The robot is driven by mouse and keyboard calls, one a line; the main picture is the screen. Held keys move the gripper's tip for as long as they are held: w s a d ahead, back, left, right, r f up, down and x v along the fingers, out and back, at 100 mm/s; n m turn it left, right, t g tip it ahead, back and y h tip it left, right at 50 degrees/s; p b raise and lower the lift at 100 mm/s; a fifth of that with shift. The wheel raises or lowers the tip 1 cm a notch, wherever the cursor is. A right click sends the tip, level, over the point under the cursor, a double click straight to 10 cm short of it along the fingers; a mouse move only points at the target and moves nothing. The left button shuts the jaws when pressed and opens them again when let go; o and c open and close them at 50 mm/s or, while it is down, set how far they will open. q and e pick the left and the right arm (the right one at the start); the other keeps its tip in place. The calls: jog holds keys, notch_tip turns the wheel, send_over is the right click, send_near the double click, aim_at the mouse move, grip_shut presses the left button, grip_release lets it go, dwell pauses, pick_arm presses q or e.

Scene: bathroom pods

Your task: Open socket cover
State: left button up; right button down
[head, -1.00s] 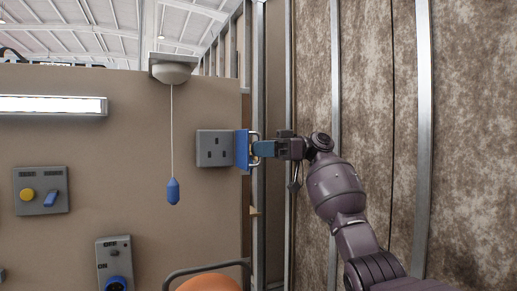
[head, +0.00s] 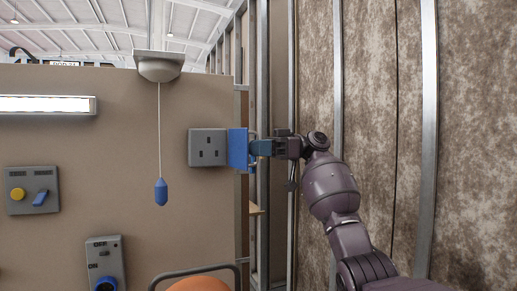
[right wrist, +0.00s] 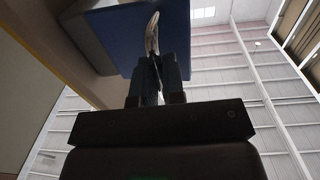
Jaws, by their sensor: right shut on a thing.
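The grey wall socket (head: 207,148) is on the beige panel in the head view, its pin holes exposed. Its blue cover (head: 237,148) stands swung out at the socket's right edge. My right gripper (head: 256,148) is just right of the cover, shut on the cover's handle. In the right wrist view the blue cover (right wrist: 119,36) is above the fingers, and the pale metal handle (right wrist: 152,36) runs down between the closed fingertips (right wrist: 157,66). My left gripper is not in view.
A blue pull-cord handle (head: 161,192) hangs left of the socket. A switch box (head: 32,190) and a grey-and-blue outlet (head: 105,264) are on the panel. An orange seat (head: 198,284) with a dark rail is below. Metal studs (head: 282,90) stand behind my right gripper.

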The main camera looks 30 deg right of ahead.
jog(key=shift+r, duration=0.1)
jog(key=c, duration=1.5)
grip_release()
jog(key=shift+c, duration=0.2)
jog(key=o, duration=0.3)
jog(key=shift+w+a, duration=0.15)
jog(key=shift+a, duration=0.05)
jog(key=shift+d, duration=0.2)
jog(key=v, duration=1)
jog(key=shift+d+b, duration=0.3)
jog(key=shift+b, duration=0.05)
